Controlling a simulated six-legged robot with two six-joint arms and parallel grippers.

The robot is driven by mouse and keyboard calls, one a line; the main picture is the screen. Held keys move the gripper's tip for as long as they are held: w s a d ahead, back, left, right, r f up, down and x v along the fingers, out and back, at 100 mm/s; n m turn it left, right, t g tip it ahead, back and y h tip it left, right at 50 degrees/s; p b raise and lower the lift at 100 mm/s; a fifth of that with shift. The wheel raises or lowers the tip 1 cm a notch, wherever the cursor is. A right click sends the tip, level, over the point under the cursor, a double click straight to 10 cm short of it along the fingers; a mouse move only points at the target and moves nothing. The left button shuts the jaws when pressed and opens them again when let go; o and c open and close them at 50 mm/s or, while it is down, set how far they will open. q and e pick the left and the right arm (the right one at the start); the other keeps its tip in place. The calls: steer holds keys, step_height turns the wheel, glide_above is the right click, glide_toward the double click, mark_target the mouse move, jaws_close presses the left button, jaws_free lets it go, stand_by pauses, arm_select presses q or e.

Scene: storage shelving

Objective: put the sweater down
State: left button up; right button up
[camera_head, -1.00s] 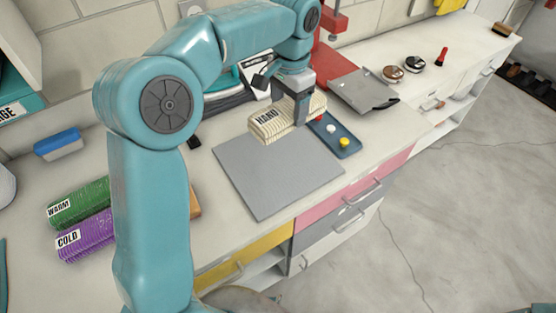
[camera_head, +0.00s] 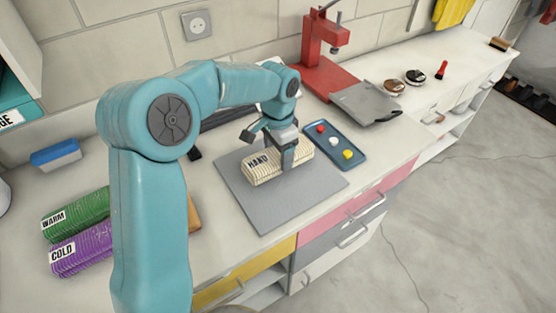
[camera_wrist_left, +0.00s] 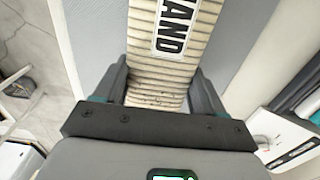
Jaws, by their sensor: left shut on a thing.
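The cream folded sweater (camera_head: 262,171) has a label that reads HAND in the left wrist view (camera_wrist_left: 165,65); in the head view the label is small. My left gripper (camera_head: 287,160) is shut on it, with one finger on each side. The sweater is over the grey mat (camera_head: 270,212) on the counter. I cannot tell whether its underside touches the mat. My right gripper is not in view.
A blue tray (camera_head: 349,163) with red, white and yellow pieces lies right of the mat. A red press (camera_head: 318,50) stands behind. Green (camera_head: 85,212) and purple (camera_head: 88,252) folded bundles lie at left. The mat's front part is clear.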

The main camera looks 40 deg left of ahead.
mark_target(278, 161)
arm_select(q)
step_height(278, 161, down, 3)
steer(key=shift+r, duration=0.1)
steer(key=shift+w+f, duration=0.2)
steer(key=shift+f, duration=0.15)
steer(key=shift+s+r, duration=0.1)
steer(key=shift+s, duration=0.15)
steer(key=shift+w+f, duration=0.1)
steer(key=shift+f, duration=0.1)
steer(key=o, duration=1.3)
steer(key=shift+w, duration=0.1)
steer(key=shift+c, duration=0.2)
